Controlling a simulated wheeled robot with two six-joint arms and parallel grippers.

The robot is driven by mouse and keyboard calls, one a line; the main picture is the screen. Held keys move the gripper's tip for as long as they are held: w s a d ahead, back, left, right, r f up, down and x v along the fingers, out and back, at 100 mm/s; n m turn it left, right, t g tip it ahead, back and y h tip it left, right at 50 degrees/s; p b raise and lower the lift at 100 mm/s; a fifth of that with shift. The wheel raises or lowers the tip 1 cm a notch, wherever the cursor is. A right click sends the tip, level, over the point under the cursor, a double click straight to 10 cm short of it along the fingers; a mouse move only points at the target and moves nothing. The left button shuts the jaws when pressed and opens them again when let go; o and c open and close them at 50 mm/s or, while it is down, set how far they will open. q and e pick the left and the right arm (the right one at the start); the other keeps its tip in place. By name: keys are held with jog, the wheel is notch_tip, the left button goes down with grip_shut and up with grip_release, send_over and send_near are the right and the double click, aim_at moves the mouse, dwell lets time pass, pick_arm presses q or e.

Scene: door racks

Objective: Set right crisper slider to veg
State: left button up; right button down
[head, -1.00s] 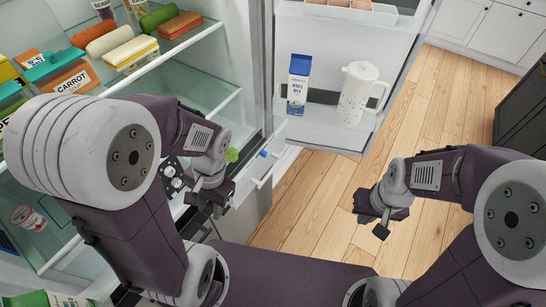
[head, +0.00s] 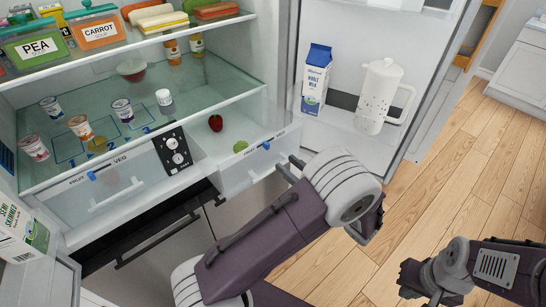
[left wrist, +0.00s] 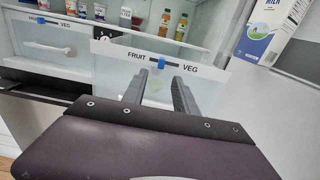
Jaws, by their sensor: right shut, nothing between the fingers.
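The right crisper drawer (head: 240,174) has a white front with a blue slider (head: 266,146) on a dark track at its top edge. In the left wrist view the blue slider (left wrist: 161,62) sits near the middle of the track, between FRUIT at left and VEG at right. My left gripper (head: 287,166) is open and empty in front of this drawer, its fingers pointing at the front just below the slider. In the left wrist view the fingers (left wrist: 159,90) are spread, apart from the slider. My right gripper (head: 416,287) is shut and empty over the floor at lower right.
The left crisper drawer (head: 128,192) has its own blue slider (head: 91,176). The right drawer stands further out than it. A dark dial panel (head: 173,150) is between them.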

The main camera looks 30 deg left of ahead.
aim_at(269, 147)
pick_arm(q)
jog(key=p+x, duration=0.1)
jog(key=x, duration=0.7)
jog(key=shift+w+a+r, duration=0.1)
jog(key=shift+w+a, duration=0.05)
jog(key=shift+c, duration=0.3)
